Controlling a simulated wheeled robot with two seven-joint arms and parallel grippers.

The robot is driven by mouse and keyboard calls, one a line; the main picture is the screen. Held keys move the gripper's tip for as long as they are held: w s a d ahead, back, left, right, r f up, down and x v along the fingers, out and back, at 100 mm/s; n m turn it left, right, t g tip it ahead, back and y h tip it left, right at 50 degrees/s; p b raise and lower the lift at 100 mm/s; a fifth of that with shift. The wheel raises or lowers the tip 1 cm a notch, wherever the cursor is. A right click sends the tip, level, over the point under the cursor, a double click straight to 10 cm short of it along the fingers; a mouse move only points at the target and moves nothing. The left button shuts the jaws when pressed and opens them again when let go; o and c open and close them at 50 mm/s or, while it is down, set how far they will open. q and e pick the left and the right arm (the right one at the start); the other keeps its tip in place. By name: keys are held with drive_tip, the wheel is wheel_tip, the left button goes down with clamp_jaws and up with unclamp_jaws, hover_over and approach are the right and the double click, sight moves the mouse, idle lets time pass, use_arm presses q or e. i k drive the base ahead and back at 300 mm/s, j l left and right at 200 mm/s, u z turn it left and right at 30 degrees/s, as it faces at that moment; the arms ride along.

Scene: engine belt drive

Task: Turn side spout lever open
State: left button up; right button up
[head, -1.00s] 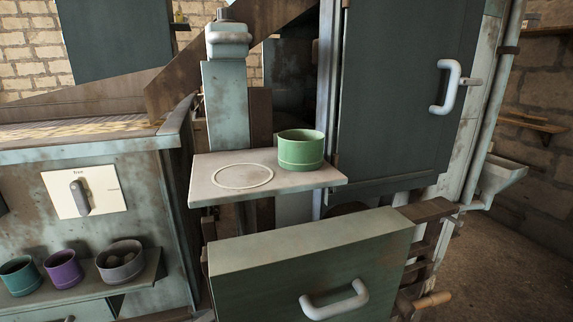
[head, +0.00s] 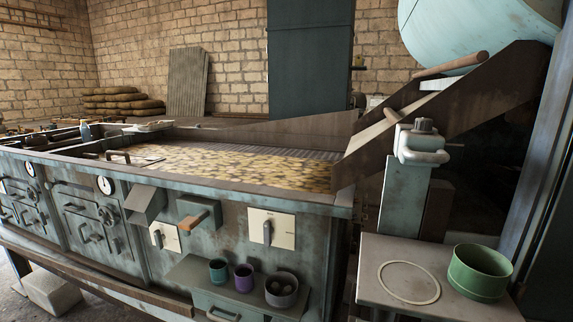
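A grey chute-like spout (head: 147,201) sticks out of the front of the long machine, left of centre. Beside it is a small box with a wooden handle (head: 196,219). Two pale plates carry levers: one lever (head: 157,238) is below the spout, partly hidden by the box. The other lever (head: 267,231) is further right and stands upright on its plate (head: 284,236). I cannot tell for sure which of these is the side spout lever. Neither of my grippers is in view.
A shelf (head: 195,268) below the levers holds a teal cup (head: 218,271), a purple cup (head: 243,277) and a bowl of round things (head: 281,291). At right, a small table (head: 385,249) juts forward with a green pot (head: 480,272). A white block (head: 55,293) lies on the floor at left.

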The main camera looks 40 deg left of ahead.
sight(159, 238)
drive_tip(key=u, duration=1.85)
